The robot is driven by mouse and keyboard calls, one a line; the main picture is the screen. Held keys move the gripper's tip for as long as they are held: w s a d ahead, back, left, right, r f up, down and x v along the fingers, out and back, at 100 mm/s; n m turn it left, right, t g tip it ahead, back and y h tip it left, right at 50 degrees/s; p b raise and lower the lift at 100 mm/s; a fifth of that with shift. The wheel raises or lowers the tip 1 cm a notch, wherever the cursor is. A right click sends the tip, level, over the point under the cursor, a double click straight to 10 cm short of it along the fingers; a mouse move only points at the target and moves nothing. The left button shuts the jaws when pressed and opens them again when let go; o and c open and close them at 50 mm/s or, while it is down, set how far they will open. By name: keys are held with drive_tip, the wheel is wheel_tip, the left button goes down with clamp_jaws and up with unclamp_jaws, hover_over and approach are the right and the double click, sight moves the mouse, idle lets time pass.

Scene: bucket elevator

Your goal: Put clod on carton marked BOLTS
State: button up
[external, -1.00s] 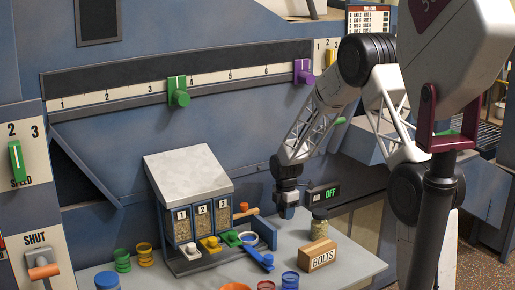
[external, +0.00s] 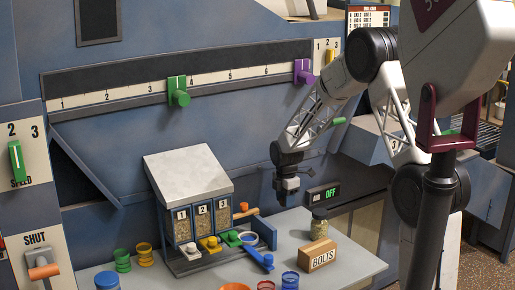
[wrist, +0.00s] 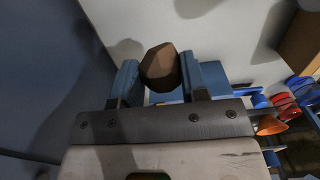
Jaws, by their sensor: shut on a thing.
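The clod is a brown, faceted lump (wrist: 160,66) in the wrist view, held between the two blue fingers of my gripper (wrist: 160,82). In the external view my gripper (external: 288,194) hangs pointing down above the back of the table, left of the OFF display, and the clod is too small there to make out clearly. The carton marked BOLTS (external: 318,256) is a brown box with a white label, standing on the table to the right of and below my gripper in the picture. Part of a brown box (wrist: 300,42) shows at the right edge of the wrist view.
A glass jar (external: 319,227) stands just behind the carton. Left of it is the numbered dispenser (external: 190,180) with coloured levers. Red and blue cups (external: 290,280) stand at the table's front. The blue machine wall (external: 120,140) is close behind my gripper.

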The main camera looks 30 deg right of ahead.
drive_tip(key=shift+s, duration=0.1)
drive_tip(key=s+a+r+n, duration=0.1)
drive_tip(key=s+a, duration=0.2)
drive_tip(key=s, duration=1.7)
drive_tip(key=s+a+r+n, duration=0.1)
drive_tip(key=s+a, duration=0.2)
drive_tip(key=s, duration=1.6)
drive_tip(key=shift+s+r+n, duration=0.15)
drive_tip(key=shift+s+n, duration=0.25)
drive_tip(key=shift+w+d, duration=0.1)
drive_tip(key=shift+w, duration=0.05)
hover_over(318, 247)
drive_tip(key=shift+w+f, duration=0.2)
drive_tip(key=shift+f, duration=0.55)
drive_tip(key=shift+f, duration=0.1)
drive_tip(key=shift+f, duration=1.65)
